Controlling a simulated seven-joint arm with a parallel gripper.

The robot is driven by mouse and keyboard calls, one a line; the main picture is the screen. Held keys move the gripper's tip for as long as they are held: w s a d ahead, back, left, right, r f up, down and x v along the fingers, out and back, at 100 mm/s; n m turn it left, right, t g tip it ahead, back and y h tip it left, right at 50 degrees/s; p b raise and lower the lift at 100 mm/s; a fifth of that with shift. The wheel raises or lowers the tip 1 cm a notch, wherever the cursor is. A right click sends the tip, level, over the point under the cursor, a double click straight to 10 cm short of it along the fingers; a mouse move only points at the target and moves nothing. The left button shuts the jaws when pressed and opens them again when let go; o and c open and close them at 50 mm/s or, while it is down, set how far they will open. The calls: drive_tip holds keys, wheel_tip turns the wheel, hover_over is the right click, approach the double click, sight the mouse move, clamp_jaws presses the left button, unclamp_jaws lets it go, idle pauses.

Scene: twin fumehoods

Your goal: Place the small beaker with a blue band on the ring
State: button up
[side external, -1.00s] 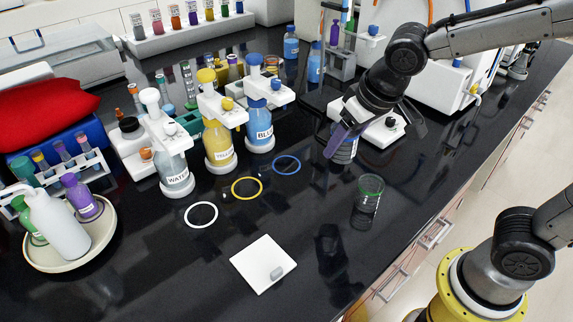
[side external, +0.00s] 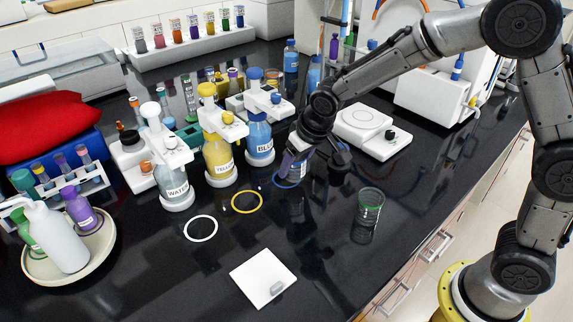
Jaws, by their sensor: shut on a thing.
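My gripper (side external: 295,165) is shut on the small beaker with a blue band, low over the bench at the blue ring. The blue ring (side external: 284,185) is a thin outline on the black bench, in front of the blue bottle, and is partly covered by the gripper and beaker. I cannot tell whether the beaker touches the bench. A yellow ring (side external: 247,192) and a white ring (side external: 201,217) lie further left, both empty.
A clear beaker with a green band (side external: 369,208) stands to the right. Dispenser bottles labelled blue (side external: 259,140), yellow (side external: 219,158) and water (side external: 174,185) stand behind the rings. A white hotplate (side external: 370,128) is behind right. A white square plate (side external: 262,278) lies in front.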

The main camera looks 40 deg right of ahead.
drive_tip(key=shift+w+f, duration=0.6)
drive_tip(key=shift+w, duration=0.2)
drive_tip(key=shift+w+f, duration=0.55)
drive_tip(key=shift+w, duration=0.2)
drive_tip(key=shift+f, duration=0.1)
drive_tip(key=o, duration=1.4)
drive_tip(key=shift+c, duration=0.2)
